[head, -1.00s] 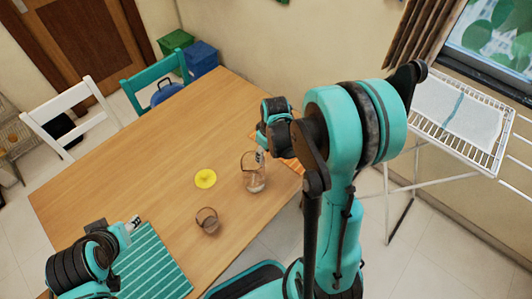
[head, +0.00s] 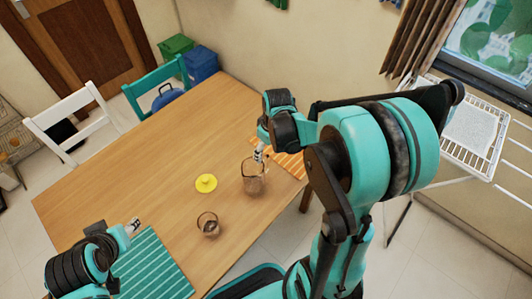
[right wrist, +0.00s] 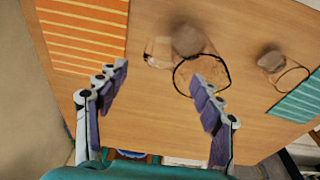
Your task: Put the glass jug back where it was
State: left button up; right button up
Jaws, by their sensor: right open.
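The glass jug (head: 254,178), clear with a dark rim, stands upright on the wooden table near its right edge. In the right wrist view the jug (right wrist: 187,42) shows from above, its dark rim partly behind one finger. My right gripper (head: 259,153) is close by the jug's top in the head view. In the right wrist view my right gripper (right wrist: 160,78) has its two fingers spread, with nothing held between them. My left gripper (head: 134,225) is over the table's near left, by the teal striped mat (head: 150,268); its finger state is too small to tell.
A smaller dark-rimmed glass (head: 208,224) stands nearer to me, and a yellow disc (head: 206,183) lies left of the jug. An orange striped mat (head: 292,163) lies at the right table edge. The table's left and far parts are clear.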

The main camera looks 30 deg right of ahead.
jog(key=s+a+r+m+t+p, duration=0.1)
jog(key=s+a+r+m+t, duration=0.2)
jog(key=s+a+r, duration=0.7)
notch_tip(320, 180, up, 3)
jog(key=shift+s+f+m+t, duration=0.15)
jog(key=shift+m+t, duration=0.25)
jog(key=shift+t, duration=0.8)
notch_tip(320, 180, down, 5)
jog(key=b, duration=0.5)
